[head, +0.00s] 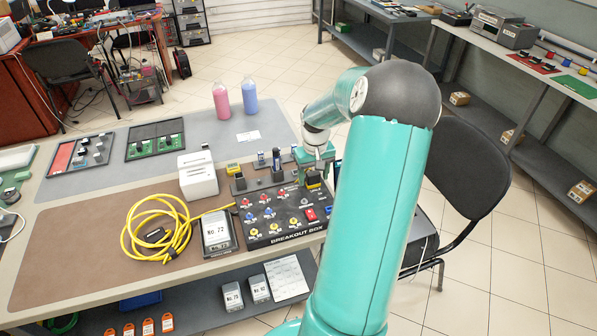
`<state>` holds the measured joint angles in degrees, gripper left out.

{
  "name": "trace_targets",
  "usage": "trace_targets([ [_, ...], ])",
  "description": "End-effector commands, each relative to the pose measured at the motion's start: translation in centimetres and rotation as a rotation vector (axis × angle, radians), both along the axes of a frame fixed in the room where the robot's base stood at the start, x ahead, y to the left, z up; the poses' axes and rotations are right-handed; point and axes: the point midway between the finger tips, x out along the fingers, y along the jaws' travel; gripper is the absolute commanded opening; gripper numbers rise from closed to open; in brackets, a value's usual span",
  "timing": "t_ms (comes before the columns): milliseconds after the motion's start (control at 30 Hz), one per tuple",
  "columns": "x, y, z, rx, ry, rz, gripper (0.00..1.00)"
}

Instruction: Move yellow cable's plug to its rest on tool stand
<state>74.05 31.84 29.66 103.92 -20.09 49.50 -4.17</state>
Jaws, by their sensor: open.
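The yellow cable (127,232) lies in a loose coil on the brown mat, left of the breakout box (284,237). A small dark piece, possibly a plug, lies at the coil. One cable run goes right, behind the No. 72 unit (216,234), towards the breakout box. A dark stand (262,183) with upright items is behind the box; I take it as the tool stand. My gripper (314,176) is open above the stand's right end, close to a small black and yellow piece. My arm hides what is to the right, and contact is unclear.
Pink (221,102) and blue (250,97) bottles stand at the back. Trays with parts lie at the back left. A black chair (462,165) is right of the table.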

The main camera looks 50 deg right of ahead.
Motion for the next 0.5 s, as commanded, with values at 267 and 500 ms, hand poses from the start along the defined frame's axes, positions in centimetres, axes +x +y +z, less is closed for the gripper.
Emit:
trace_targets([
  [267,0.10,0.08,0.03,0.000,0.000,0.001,0.60],
  [500,0.02,0.02,0.00,0.000,0.000,-0.001,0.46],
])
